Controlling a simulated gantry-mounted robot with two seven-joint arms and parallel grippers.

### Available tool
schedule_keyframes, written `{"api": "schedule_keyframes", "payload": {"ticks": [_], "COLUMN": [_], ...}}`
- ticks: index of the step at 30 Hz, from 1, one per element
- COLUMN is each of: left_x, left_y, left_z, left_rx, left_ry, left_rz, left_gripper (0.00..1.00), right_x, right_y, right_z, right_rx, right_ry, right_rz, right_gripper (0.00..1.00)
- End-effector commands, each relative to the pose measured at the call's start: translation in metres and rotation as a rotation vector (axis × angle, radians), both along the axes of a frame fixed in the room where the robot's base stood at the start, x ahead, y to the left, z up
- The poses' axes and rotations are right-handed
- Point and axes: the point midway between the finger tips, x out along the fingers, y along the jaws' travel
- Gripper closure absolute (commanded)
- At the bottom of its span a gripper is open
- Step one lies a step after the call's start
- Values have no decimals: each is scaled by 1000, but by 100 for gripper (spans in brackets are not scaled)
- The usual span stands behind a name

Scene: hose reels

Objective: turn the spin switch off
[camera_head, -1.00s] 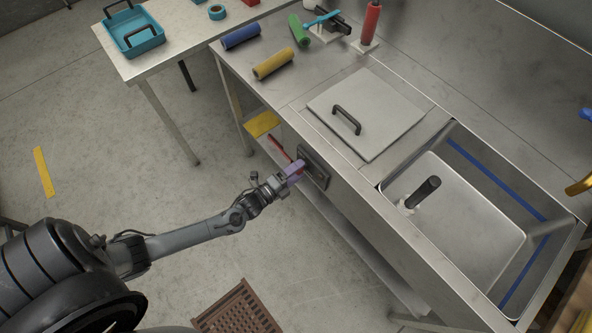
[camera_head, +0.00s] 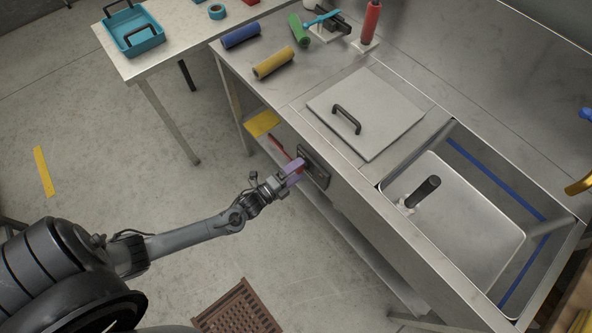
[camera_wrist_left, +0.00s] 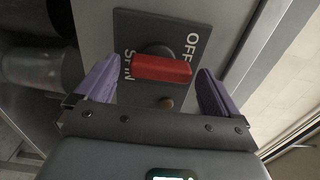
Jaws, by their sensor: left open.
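The spin switch is a red handle (camera_wrist_left: 162,69) on a dark plate (camera_wrist_left: 190,40) lettered OFF and SPIN. In the left wrist view the handle lies across the plate, between the OFF and SPIN lettering. The plate (camera_head: 314,167) also shows in the head view, on the front of the steel counter. My left gripper (camera_head: 297,171), with purple fingers, is at the plate. In the left wrist view my left gripper (camera_wrist_left: 158,88) is open, with one finger on each side of the handle. Whether a finger touches it I cannot tell. My right gripper is not in view.
The steel counter (camera_head: 290,85) holds a lid with a black handle (camera_head: 347,120) and a sink basin (camera_head: 470,215). A shelf runs below the switch. The floor to the left is mostly clear.

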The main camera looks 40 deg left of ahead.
Motion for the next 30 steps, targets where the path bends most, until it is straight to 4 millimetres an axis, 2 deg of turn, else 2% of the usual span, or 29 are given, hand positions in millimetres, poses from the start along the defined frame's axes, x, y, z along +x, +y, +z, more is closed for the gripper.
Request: {"api": "schedule_keyframes", "payload": {"ticks": [5,12,18,24,30], "left_x": [-20,-61,-88,-102,-104], "left_y": [3,10,14,17,17], "left_z": [0,0,1,1,0], "left_rx": [1,1,0,2,1], "left_ry": [5,4,1,0,-1], "left_rz": [0,-1,0,1,0], "left_gripper": [4,4,4,4,4], "right_x": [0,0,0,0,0], "right_y": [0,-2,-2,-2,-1], "right_z": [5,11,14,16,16], "right_rx": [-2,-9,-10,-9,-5], "right_ry": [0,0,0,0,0], "right_rz": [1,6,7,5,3], "right_gripper": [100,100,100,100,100]}}
